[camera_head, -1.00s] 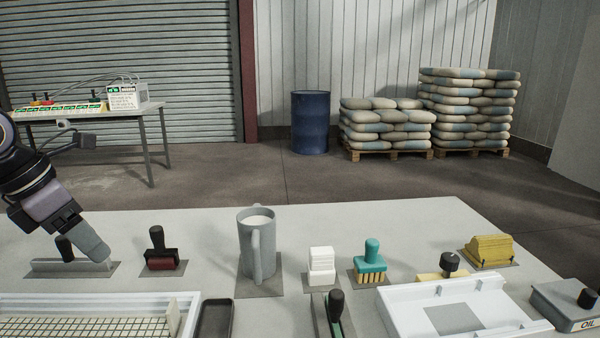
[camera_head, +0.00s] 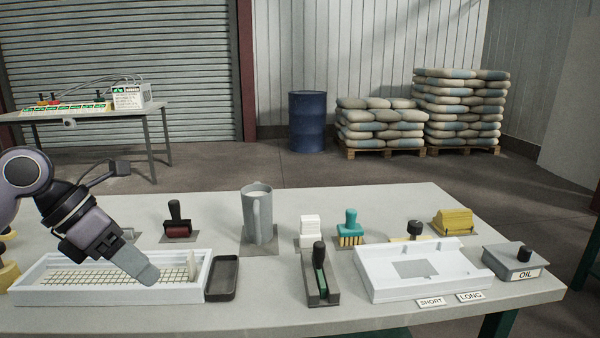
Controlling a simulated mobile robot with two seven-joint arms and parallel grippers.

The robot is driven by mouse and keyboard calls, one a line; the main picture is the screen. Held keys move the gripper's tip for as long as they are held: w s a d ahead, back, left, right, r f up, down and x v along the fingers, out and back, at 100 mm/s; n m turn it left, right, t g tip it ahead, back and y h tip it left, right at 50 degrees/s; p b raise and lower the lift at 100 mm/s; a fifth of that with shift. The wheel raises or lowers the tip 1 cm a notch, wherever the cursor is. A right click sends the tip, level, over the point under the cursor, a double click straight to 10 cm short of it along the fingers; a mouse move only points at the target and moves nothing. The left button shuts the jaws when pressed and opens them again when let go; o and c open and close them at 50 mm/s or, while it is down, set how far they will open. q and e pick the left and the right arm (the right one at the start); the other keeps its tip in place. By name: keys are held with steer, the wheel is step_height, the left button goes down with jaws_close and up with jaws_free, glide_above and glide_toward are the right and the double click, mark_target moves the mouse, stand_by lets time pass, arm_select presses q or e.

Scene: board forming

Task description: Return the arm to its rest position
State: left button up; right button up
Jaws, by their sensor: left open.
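My left arm comes in from the left edge, and my left gripper (camera_head: 146,271) points down and to the right over the white tray with a grid (camera_head: 32,296). The gripper is open, though its fingers overlap in this view, and nothing shows between them. My right gripper is not in view.
Bare table lies behind the mug.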

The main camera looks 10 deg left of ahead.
arm_select(q)
steer(key=d+f+n+t+h+p, duration=0.3)
steer(key=d+n+t+h, duration=0.3)
steer(key=d+n+h, duration=0.85)
step_height(320, 180, down, 13)
steer(key=a+n+t+y+p, duration=0.1)
steer(key=a+n+t+y, duration=0.1)
steer(key=n+t+y, duration=1)
steer(key=s+f+n+g+y+p, duration=0.1)
steer(key=s+f+n+g+y, duration=0.5)
steer(key=s+f+n+g, duration=0.5)
step_height(320, 180, down, 5)
steer(key=s+n, duration=0.2)
steer(key=n, duration=0.1)
steer(key=shift+s, duration=0.4)
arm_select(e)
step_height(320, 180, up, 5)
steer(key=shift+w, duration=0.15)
arm_select(q)
steer(key=shift+r, duration=0.1)
